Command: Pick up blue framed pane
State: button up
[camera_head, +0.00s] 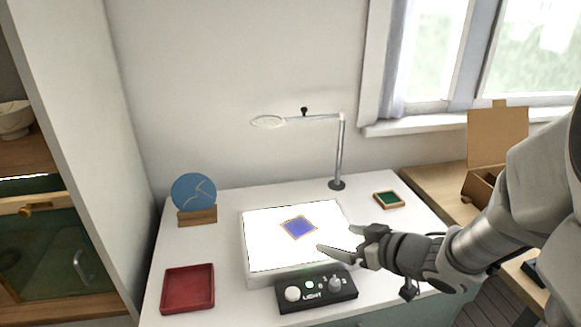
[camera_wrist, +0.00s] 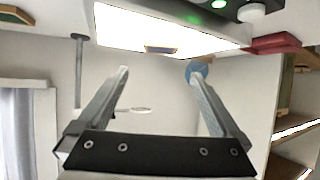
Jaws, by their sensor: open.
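The blue framed pane (camera_head: 298,228) is a small blue square with a thin brown frame. It lies flat on the glowing white light panel (camera_head: 260,260), near its middle. In the wrist view the pane (camera_wrist: 161,50) shows edge-on as a thin strip on the bright panel (camera_wrist: 120,28). My gripper (camera_head: 340,252) is open and empty, above the right front part of the panel, to the right of the pane and apart from it. In the wrist view my gripper's two fingers (camera_wrist: 160,72) are spread wide with nothing between them.
A black light control box (camera_head: 316,292) stands in front of the panel. A red tray (camera_head: 188,288) is at left front, a blue disc (camera_head: 194,191) in a wooden stand at left back. A magnifier lamp (camera_head: 340,150) stands behind. A green framed pane (camera_head: 388,200) lies at right.

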aim_at(300, 227)
jog(key=p+x, duration=0.2)
jog(key=x, duration=0.1)
jog(key=shift+w+a+p, duration=0.1)
jog(key=shift+a+p, duration=0.1)
jog(key=shift+p, duration=0.2)
jog(key=b+x, duration=0.2)
jog(key=x, duration=0.2)
jog(key=shift+w+f, duration=0.1)
jog(key=shift+f, duration=0.25)
jog(key=shift+r+b+x, duration=0.15)
jog(key=shift+b+x, duration=0.3)
jog(key=shift+x, duration=1)
jog(key=shift+r+b+x, duration=0.15)
jog(key=shift+b+x, duration=0.25)
jog(key=shift+x, duration=1)
jog(key=shift+w+a, duration=0.15)
jog(key=c, duration=1.2)
